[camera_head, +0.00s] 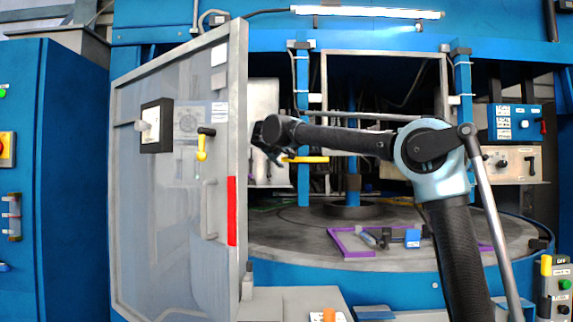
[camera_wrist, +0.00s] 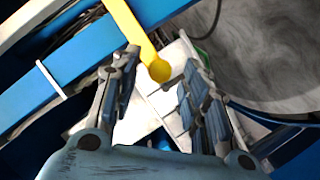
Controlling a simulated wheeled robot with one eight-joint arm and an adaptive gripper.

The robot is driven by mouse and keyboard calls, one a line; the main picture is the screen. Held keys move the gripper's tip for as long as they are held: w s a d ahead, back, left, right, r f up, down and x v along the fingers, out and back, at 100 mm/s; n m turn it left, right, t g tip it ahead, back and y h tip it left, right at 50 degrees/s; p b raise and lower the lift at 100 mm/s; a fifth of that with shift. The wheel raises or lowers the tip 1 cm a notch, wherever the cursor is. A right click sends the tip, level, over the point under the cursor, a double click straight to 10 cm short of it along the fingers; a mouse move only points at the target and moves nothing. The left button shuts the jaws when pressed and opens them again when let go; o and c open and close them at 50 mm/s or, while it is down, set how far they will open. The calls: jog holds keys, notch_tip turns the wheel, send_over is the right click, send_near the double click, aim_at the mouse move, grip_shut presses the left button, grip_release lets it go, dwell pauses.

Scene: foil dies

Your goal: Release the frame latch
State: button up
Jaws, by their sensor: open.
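A yellow lever (camera_head: 305,159), which looks like the frame latch, sticks out roughly level beside my gripper (camera_head: 268,145), just right of the open door's edge. In the wrist view the yellow lever (camera_wrist: 132,30) comes down from the top and its rounded end lies between the fingertips of my gripper (camera_wrist: 160,60). The fingers are spread apart, and I see no clear contact with the lever. The lever's pivot is not clear. A second yellow handle (camera_head: 202,147) with a black top hangs down on the door.
The windowed grey door (camera_head: 240,110) stands open at left, close to my gripper. A round grey table (camera_head: 290,232) carries a purple frame (camera_head: 352,252) with small tools and a blue block. Blue posts (camera_head: 303,120) stand behind. Control boxes (camera_head: 515,122) are at right.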

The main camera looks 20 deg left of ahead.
aim_at(285, 159)
jog(key=shift+x, duration=1.65)
